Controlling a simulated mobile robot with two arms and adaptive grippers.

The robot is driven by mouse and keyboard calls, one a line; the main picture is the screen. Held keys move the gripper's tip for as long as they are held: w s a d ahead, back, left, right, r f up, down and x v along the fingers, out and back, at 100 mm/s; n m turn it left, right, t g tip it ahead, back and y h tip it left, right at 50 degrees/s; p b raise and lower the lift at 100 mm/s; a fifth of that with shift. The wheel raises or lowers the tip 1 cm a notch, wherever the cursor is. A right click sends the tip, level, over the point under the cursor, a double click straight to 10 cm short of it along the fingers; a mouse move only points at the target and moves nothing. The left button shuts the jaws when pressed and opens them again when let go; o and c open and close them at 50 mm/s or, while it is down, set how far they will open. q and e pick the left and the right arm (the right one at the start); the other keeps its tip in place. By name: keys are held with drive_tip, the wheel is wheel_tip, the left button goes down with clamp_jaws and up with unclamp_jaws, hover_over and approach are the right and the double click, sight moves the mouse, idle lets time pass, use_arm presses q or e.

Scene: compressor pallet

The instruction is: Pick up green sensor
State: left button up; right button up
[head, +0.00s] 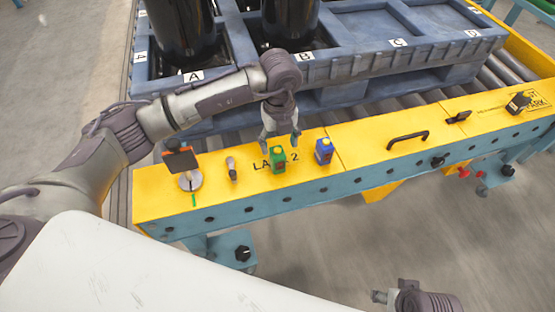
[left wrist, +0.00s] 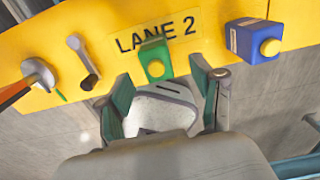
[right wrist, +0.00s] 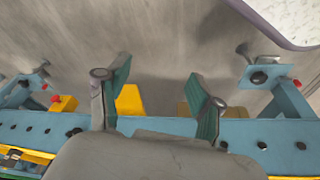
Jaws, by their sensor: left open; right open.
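The green sensor (head: 278,158) is a small green box with a yellow top, standing on the yellow rail top by the "LANE 2" lettering. It also shows in the left wrist view (left wrist: 155,60), just beyond and between the fingers. My left gripper (head: 281,140) is open and empty, above and close to the green sensor, apart from it as far as I can see. My right gripper (right wrist: 158,95) is open and empty over the grey floor beside the rail. In the head view only part of the right wrist shows at the bottom edge.
A blue sensor (head: 324,151) stands right of the green one. A grey-headed tool (head: 231,168) and an orange-and-black device on a round base (head: 186,170) are left. A black handle (head: 408,138) is further right. The blue pallet (head: 350,70) lies behind.

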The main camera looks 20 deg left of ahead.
sight(277, 150)
use_arm(q)
drive_tip(key=f, duration=0.3)
drive_tip(key=shift+s+a, duration=0.1)
drive_tip(key=shift+a, duration=0.1)
drive_tip(key=shift+f+b, duration=0.3)
drive_tip(key=shift+f, duration=0.25)
clamp_jaws()
use_arm(e)
drive_tip(key=v, duration=0.2)
drive_tip(key=shift+d+r, duration=0.1)
drive_tip(key=shift+r, duration=0.35)
